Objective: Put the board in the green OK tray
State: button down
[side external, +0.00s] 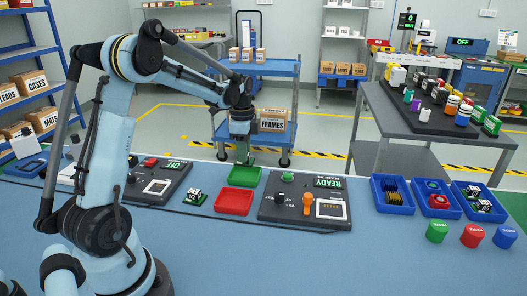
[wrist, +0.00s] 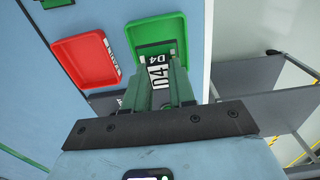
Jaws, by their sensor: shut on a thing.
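My gripper (side external: 243,157) is over the far edge of the green tray (side external: 244,177) in the side view. In the wrist view my gripper (wrist: 165,85) has its green fingers shut on a board (wrist: 157,72) with a black and white D4 marking. Its dark green part lies over the green tray (wrist: 140,27) in the picture. The fingers hide much of the board, and I cannot tell whether it touches the tray. The tray's visible floor is bare.
A red tray (side external: 233,203) lies just in front of the green one and also shows in the wrist view (wrist: 83,62). Another board (side external: 194,197) lies to its left. A READY station (side external: 305,203) stands to the right, and another station (side external: 158,182) to the left.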

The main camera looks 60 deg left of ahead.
aim_at(245, 165)
jog(key=shift+f, duration=2.4)
jog(key=c, duration=0.9)
grip_release()
jog(key=shift+o, duration=0.2)
jog(key=shift+r, duration=0.1)
notch_tip(245, 165, up, 12)
jog(key=shift+f, duration=0.1)
